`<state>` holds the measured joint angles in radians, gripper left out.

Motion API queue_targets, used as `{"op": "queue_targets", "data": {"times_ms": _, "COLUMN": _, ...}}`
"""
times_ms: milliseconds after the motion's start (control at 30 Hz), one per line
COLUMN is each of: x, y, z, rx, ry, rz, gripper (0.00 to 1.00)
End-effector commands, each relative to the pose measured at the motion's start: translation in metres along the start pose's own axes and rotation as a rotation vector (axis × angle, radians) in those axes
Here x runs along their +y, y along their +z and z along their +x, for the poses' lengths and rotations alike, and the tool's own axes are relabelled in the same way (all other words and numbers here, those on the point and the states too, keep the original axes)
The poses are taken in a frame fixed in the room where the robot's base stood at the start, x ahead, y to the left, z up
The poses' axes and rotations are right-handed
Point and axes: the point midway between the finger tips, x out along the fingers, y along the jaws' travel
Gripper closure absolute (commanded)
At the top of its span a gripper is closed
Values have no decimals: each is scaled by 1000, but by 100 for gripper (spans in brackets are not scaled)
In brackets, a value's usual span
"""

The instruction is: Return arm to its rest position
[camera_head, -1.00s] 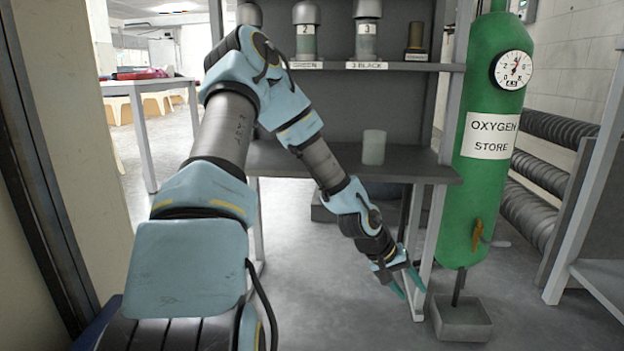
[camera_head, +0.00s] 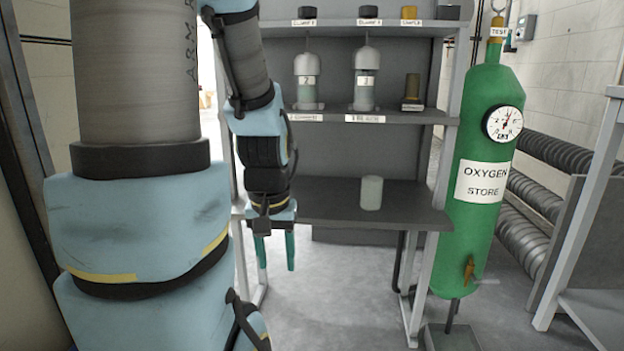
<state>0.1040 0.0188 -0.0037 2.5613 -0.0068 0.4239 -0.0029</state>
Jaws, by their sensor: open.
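My gripper (camera_head: 276,252) hangs below my blue and grey arm, left of the picture's middle, with its fingers pointing down. Its two teal fingers are apart and nothing shows between them. It is at the left end of the shelf unit's lower shelf (camera_head: 320,210), in front of it in the view. I cannot tell how far it is from the shelf's edge. My arm is folded upright on the left, and its upper part runs out of the picture at the top.
A pale cylinder (camera_head: 371,192) stands on the lower shelf. Two capped vessels (camera_head: 307,82) (camera_head: 366,80) and a brown bottle (camera_head: 412,92) stand on the shelf above. A green oxygen tank (camera_head: 478,185) with a gauge stands at the right. The floor (camera_head: 340,290) in front is clear.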

Motion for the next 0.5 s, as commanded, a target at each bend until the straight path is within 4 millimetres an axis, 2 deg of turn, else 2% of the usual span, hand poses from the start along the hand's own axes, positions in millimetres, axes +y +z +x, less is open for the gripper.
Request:
{"op": "queue_targets", "data": {"times_ms": 33, "x": 0, "y": -3, "z": -19, "rx": 1, "ry": 0, "rz": 0, "gripper": 48}}
{"op": "queue_targets", "data": {"times_ms": 267, "x": 0, "y": -10, "z": -71, "rx": 1, "ry": 0, "rz": 0, "gripper": 48}}
{"op": "queue_targets", "data": {"times_ms": 500, "x": 1, "y": -21, "z": -147, "rx": 1, "ry": 0, "rz": 1, "gripper": 48}}
